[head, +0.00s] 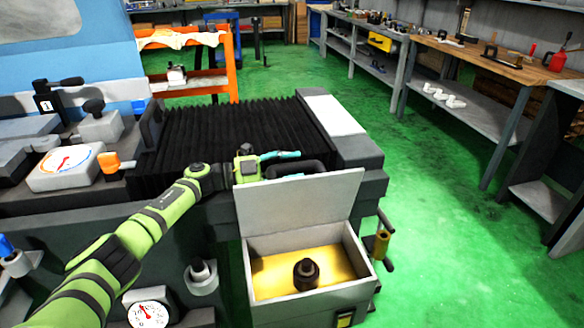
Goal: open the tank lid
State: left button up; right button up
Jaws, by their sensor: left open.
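The tank (366,268) is a pale grey box at the front of the machine. Its flat grey lid (300,207) stands up steeply along the tank's back edge, so the tank is open on top. Yellow fluid and a dark round fitting (306,273) show inside. My left gripper (283,160) is behind the lid's upper edge, near its top left. It is open with nothing seen between its fingers. The lid hides part of that area, and I cannot tell whether the gripper touches the lid. My right gripper is not in view.
Black bellows (235,130) cover the machine bed behind the gripper. A yellow cylinder with dark handles (381,245) is at the tank's right side. Dials and knobs are at the left. The green floor (450,230) is clear to the right, up to the workbenches (480,55).

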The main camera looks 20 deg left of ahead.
pick_arm(q)
jog(key=v, duration=1.1)
jog(key=shift+s+a, duration=0.15)
jog(key=shift+a, duration=0.1)
